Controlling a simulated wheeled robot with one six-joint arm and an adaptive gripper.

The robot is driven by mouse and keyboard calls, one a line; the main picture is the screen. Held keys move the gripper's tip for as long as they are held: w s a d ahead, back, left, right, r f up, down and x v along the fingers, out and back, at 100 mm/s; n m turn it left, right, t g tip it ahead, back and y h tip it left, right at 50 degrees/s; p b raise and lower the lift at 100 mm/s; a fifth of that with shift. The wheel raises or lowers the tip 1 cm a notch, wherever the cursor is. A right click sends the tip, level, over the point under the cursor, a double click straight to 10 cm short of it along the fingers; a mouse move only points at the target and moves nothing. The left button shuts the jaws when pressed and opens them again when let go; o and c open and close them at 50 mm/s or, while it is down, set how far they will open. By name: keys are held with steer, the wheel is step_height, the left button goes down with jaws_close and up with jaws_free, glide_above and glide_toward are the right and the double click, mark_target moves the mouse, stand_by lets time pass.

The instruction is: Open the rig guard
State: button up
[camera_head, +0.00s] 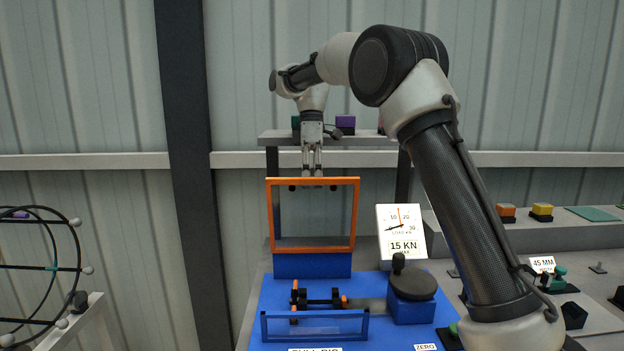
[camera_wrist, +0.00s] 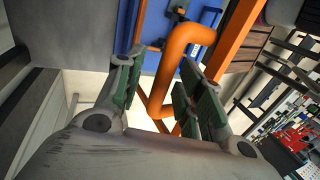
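The rig guard, an orange rectangular frame (camera_head: 356,215), stands upright over the blue rig base (camera_head: 268,300) in the head view. My gripper (camera_head: 312,174) points down at the guard's top bar. In the wrist view an orange curved handle (camera_wrist: 184,45) reaches between the fingers of my gripper (camera_wrist: 160,98). The fingers are apart, with a visible gap at the left finger. I cannot tell whether the right finger touches the handle.
A dial gauge with a 15 KN sign (camera_head: 402,232) and a dark round knob (camera_head: 412,284) stand right of the guard. A low blue-framed clear panel (camera_head: 315,328) is at the front. A shelf (camera_head: 270,138) with coloured blocks is behind my gripper.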

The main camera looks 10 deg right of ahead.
steer(key=shift+r, duration=0.1)
steer(key=v, duration=0.7)
steer(key=shift+r, duration=0.1)
